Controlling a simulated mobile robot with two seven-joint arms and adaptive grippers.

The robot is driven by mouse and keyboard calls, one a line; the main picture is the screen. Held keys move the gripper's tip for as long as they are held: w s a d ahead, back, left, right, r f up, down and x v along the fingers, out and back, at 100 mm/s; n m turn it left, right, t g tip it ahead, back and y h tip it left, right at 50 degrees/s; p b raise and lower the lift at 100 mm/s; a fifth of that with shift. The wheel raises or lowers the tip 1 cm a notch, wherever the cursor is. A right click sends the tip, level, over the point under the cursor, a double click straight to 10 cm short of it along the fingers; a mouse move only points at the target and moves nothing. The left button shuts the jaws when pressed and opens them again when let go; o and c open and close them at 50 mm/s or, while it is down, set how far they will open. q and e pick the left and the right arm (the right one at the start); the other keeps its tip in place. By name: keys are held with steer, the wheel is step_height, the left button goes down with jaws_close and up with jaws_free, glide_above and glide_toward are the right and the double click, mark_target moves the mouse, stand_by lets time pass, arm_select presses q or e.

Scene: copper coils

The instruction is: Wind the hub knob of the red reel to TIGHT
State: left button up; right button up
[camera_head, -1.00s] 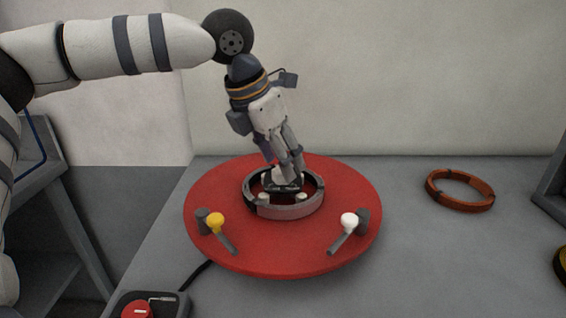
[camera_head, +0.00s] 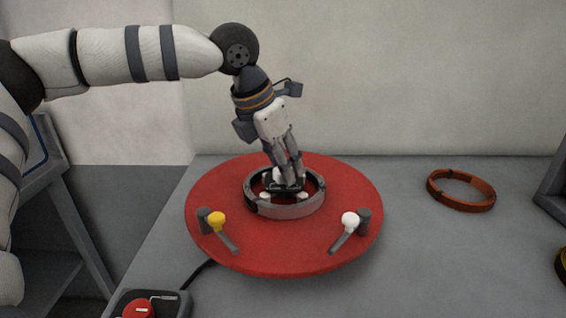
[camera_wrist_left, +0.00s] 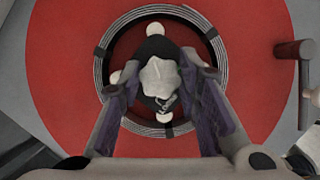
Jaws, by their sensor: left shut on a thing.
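The red reel (camera_head: 285,248) is a wide red disc lying flat on the grey table. A grey ring-shaped coil (camera_head: 290,210) sits around its middle. The pale hub knob (camera_wrist_left: 160,78) stands at the centre, on a dark base with small white round parts around it. My left gripper (camera_head: 288,184) comes down on the hub, and its fingers are shut on the knob from both sides. The left wrist view shows the fingers (camera_wrist_left: 160,84) at either side of the knob. In the head view the fingers hide most of it. My right gripper is in neither view.
On the disc stand a yellow-knobbed lever (camera_head: 217,219) at the left and a white-knobbed lever (camera_head: 350,220) at the right. A copper coil (camera_head: 461,190) lies on the table at right. A box with a red button (camera_head: 138,309) is at front left.

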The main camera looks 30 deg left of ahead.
arm_select(q)
steer(key=m+h, duration=0.1)
steer(key=m, duration=0.3)
steer(key=shift+m+g+h, duration=0.3)
steer(key=shift+g+h, duration=0.1)
steer(key=m+g, duration=0.1)
steer(key=m, duration=0.2)
steer(key=shift+w+f+m+h, duration=0.1)
steer(key=shift+m+h, duration=0.2)
steer(key=m+g+b, duration=0.1)
steer(key=m, duration=0.1)
steer(key=m+g, duration=0.1)
steer(key=m, duration=0.2)
steer(key=shift+w+h+b, duration=0.1)
steer(key=shift+h+b, duration=0.2)
steer(key=shift+b, duration=0.05)
steer(key=shift+m+g+b, duration=0.45)
steer(key=shift+m+g, duration=0.45)
steer(key=shift+m, duration=1.4)
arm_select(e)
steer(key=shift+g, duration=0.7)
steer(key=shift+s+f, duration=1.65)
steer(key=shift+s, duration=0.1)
arm_select(q)
steer(key=o, duration=1.1)
steer(key=shift+o, duration=0.2)
